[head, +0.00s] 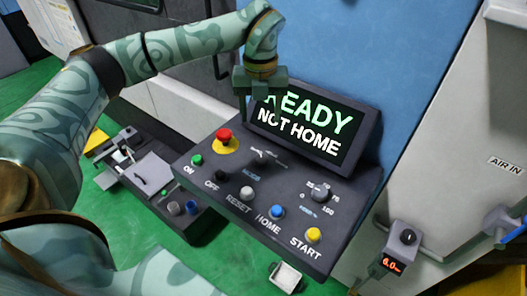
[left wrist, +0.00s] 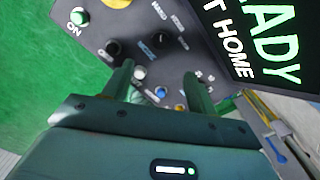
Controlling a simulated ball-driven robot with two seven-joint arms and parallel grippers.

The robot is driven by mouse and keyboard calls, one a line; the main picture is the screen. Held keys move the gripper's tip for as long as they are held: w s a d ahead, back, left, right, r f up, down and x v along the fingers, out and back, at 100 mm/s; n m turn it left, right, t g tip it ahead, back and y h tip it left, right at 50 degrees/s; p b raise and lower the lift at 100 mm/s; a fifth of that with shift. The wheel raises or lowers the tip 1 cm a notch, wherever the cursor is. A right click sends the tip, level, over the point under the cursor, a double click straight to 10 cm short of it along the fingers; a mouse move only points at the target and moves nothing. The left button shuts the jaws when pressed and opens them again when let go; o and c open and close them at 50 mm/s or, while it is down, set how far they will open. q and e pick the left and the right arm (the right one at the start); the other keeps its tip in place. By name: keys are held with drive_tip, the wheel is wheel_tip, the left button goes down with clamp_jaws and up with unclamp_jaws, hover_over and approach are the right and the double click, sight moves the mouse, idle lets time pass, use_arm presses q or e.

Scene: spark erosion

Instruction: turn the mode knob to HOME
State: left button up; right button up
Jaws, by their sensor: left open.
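The mode knob (head: 262,157) is a small dark knob on the black control panel (head: 225,172), above the blue MODE lettering. It also shows in the left wrist view (left wrist: 160,41), beyond the fingertips; I cannot read its setting. The screen (head: 318,130) reads READY, NOT HOME. My left gripper (head: 258,108) is open and empty above the panel, in front of the screen's left end, apart from the knob. In the left wrist view its two fingers (left wrist: 158,80) frame the white RESET button (left wrist: 140,73) and blue HOME button (left wrist: 161,92). My right gripper is out of view.
A red emergency stop (head: 224,136), green ON button (head: 196,160), yellow START button (head: 313,235) and 0–100 dial (head: 320,192) share the panel. A side tray (head: 150,172) with tools stands left. A small box with a red readout (head: 393,264) is at right.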

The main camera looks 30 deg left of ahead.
sight(261, 158)
use_arm(q)
wheel_tip(261, 158, down, 14)
drive_tip(key=shift+f, duration=0.25)
drive_tip(key=shift+s, duration=0.1)
drive_tip(key=c, duration=1)
